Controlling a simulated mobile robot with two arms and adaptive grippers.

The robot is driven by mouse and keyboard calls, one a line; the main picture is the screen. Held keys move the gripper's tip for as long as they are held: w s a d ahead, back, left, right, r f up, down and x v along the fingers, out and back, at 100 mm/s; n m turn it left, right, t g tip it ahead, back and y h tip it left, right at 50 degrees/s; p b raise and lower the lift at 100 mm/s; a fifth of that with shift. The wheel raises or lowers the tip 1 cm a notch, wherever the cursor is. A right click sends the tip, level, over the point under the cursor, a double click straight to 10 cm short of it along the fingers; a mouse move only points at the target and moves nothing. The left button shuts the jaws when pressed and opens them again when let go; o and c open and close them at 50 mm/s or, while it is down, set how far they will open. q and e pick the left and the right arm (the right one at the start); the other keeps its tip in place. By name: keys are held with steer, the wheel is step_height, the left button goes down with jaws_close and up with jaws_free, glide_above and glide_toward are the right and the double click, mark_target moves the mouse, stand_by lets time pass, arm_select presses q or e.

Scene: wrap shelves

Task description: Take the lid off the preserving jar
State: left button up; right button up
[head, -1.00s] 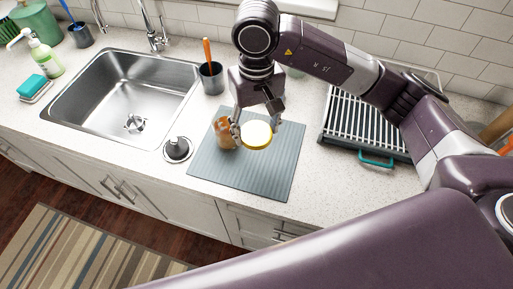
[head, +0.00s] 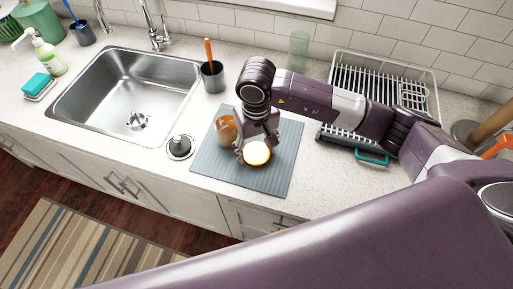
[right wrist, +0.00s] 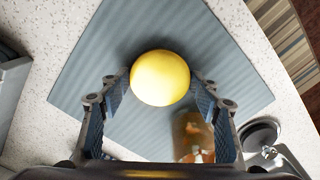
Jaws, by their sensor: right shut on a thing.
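The preserving jar (head: 225,130), with orange-brown contents, stands on the grey-blue mat (head: 205,172). Its top is partly hidden by my right gripper. The round lid (head: 257,153), pale yellow with a gold rim, is off the jar, in front and to the right of it. My right gripper (head: 255,148) is shut on the lid, low over the mat. I cannot tell whether the lid touches the mat. In the right wrist view the lid (right wrist: 160,78) sits between the fingertips, with the jar (right wrist: 193,135) below right, partly behind a finger. My left gripper is not in view.
The sink (head: 125,95) lies left of the mat, with a round drain plug (head: 180,147) between them. A dark cup (head: 213,78) stands behind. A dish rack (head: 385,80) and a clear glass (head: 298,50) stand behind and right. The mat's front part is clear.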

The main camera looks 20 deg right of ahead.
steer(key=shift+f, duration=0.2)
steer(key=o, duration=1.3)
steer(key=shift+r, duration=0.1)
